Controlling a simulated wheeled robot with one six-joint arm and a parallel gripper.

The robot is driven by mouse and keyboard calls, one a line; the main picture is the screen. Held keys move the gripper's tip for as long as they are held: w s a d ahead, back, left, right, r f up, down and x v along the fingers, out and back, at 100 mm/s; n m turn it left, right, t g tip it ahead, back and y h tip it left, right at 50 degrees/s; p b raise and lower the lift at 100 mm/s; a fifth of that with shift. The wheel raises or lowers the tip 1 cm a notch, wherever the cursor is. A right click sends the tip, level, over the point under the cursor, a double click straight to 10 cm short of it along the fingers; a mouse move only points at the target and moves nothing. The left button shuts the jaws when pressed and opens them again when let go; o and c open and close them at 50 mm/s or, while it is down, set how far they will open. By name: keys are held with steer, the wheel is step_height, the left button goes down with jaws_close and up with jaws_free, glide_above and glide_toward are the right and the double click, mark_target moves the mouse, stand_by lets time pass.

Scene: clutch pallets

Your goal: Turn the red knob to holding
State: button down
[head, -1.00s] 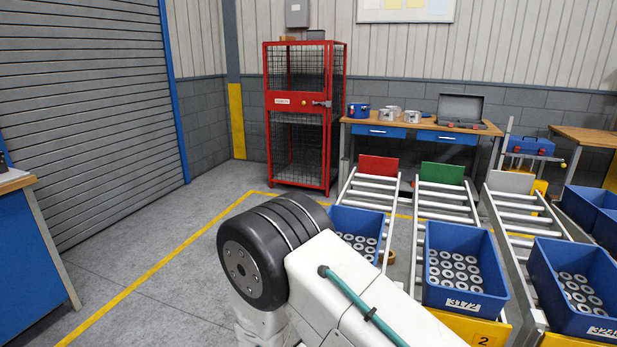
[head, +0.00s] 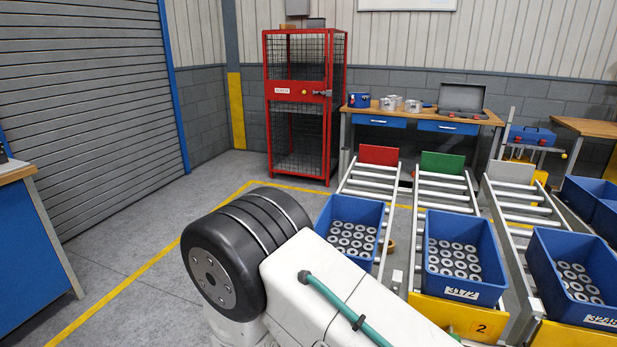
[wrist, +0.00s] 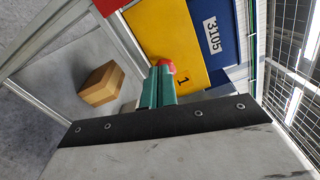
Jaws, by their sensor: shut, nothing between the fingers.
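In the wrist view, a small red rounded piece (wrist: 168,66), which looks like the red knob, shows just past the tips of my gripper (wrist: 159,74). It stands in front of a yellow panel (wrist: 178,32) marked 1. My gripper's teal fingers are together with nothing between them. The fingers partly hide the red piece. I cannot tell whether they touch it, nor read any holding mark. In the head view, my arm fills the lower middle, and neither my gripper nor the knob shows.
Blue bins of metal rings stand on roller lanes, including one marked 3172 (head: 462,292). The wrist view shows a blue bin marked 3105 (wrist: 222,60) and a brown block (wrist: 101,84). A red cage (head: 268,110) stands behind. Floor on the left is clear.

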steer(key=w+d+n, duration=0.2)
steer(key=w, duration=0.4)
steer(key=shift+w+d+n, duration=0.2)
steer(key=shift+d+n, duration=0.1)
steer(key=shift+d, duration=0.05)
steer(key=shift+s+d+f, duration=0.1)
steer(key=shift+s+d, duration=0.05)
steer(key=shift+d, duration=0.15)
stand_by(0.8)
steer(key=shift+f, duration=0.5)
steer(key=shift+a, duration=0.3)
steer(key=shift+v, duration=2.9)
steer(key=shift+a, duration=0.15)
